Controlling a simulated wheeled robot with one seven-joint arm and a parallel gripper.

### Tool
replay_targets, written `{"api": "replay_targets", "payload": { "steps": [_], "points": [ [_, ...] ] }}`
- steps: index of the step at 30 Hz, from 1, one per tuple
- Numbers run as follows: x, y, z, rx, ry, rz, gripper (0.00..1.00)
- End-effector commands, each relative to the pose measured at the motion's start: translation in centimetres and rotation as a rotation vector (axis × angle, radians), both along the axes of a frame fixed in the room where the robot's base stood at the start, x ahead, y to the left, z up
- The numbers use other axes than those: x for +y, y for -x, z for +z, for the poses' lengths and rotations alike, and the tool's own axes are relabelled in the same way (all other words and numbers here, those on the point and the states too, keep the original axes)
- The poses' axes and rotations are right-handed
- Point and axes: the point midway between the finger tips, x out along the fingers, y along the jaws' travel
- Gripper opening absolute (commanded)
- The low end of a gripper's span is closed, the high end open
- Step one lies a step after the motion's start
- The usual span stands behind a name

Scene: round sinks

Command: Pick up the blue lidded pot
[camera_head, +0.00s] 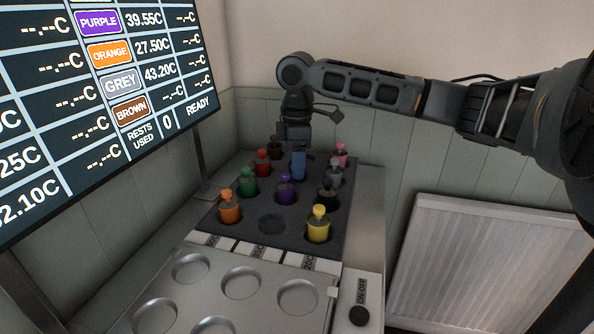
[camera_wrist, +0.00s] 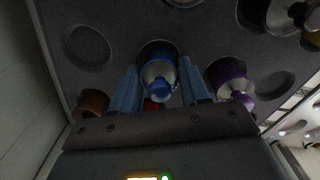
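The blue lidded pot (camera_wrist: 159,74) shows in the wrist view, seated in a round hole of the dark rack (camera_wrist: 120,20), its lid knob toward the camera. My gripper (camera_wrist: 158,64) is open, with one blue finger on each side of the pot. Narrow gaps seem to show between fingers and pot. In the head view my gripper (camera_head: 298,168) points down over the back middle of the rack (camera_head: 285,238). There its blue finger hides most or all of the blue pot.
Close around stand a red pot (camera_head: 263,163), purple pot (camera_head: 286,188), grey pot (camera_head: 334,172), green pot (camera_head: 247,183), brown pot (camera_head: 275,148) and pink pot (camera_head: 341,156). Orange (camera_head: 229,206), black (camera_head: 327,192) and yellow (camera_head: 318,225) pots stand nearer. A front hole (camera_head: 271,224) is empty. A screen (camera_head: 95,85) hangs left.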

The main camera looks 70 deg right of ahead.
Motion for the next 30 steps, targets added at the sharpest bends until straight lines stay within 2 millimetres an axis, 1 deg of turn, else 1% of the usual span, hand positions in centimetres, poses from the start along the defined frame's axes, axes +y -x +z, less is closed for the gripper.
{"api": "replay_targets", "payload": {
  "steps": [1, 9, 17, 20, 30],
  "points": [
    [0.0, 0.0, 0.0, 0.0, 0.0, 0.0, 0.38],
    [0.0, 0.0, 0.0, 0.0, 0.0, 0.0, 0.13],
    [0.0, 0.0, 0.3, 0.0, 0.0, 0.0, 0.13],
    [0.0, 0.0, 1.4, -0.001, 0.0, 0.001, 0.13],
    [0.0, -0.1, 7.7, -0.002, 0.001, 0.001, 0.13]
  ]
}}
